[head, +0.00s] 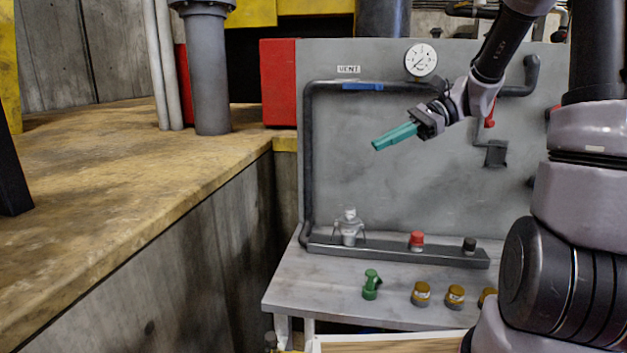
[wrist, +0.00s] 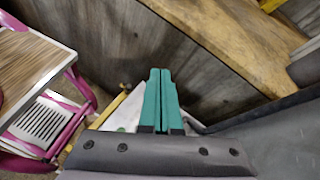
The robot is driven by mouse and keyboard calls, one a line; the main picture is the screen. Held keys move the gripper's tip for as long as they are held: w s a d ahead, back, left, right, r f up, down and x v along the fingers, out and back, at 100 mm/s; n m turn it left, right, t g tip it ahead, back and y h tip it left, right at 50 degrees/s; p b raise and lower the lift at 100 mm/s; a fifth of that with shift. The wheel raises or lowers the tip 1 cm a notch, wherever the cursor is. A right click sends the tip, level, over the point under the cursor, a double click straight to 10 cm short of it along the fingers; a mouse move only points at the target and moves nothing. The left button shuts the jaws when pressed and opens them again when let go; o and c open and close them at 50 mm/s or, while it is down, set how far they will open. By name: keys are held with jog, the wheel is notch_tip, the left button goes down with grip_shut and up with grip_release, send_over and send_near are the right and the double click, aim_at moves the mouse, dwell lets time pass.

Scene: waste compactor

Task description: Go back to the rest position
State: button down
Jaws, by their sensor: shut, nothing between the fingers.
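My gripper (head: 376,147) has teal fingers and hangs in the air in front of the grey panel (head: 400,185), pointing left and slightly down in the head view. In the wrist view my gripper (wrist: 160,72) shows its two teal fingers side by side, shut with nothing between them. It is above the grey bench (head: 330,290) and touches nothing that I can see. My arm covers the right side of the panel and bench in the head view.
A pressure gauge (head: 421,60) and a pipe (head: 308,160) are on the panel. A pink-framed cart (wrist: 75,95) stands left in the wrist view.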

jog(key=s+d+r+n+t+h, duration=0.7)
jog(key=s+d+n+t+h, duration=0.1)
jog(key=s, duration=0.4)
jog(key=t+h, duration=0.1)
jog(key=h, duration=0.1)
jog(key=shift+s+d+h, duration=0.3)
jog(key=shift+d+h, duration=0.1)
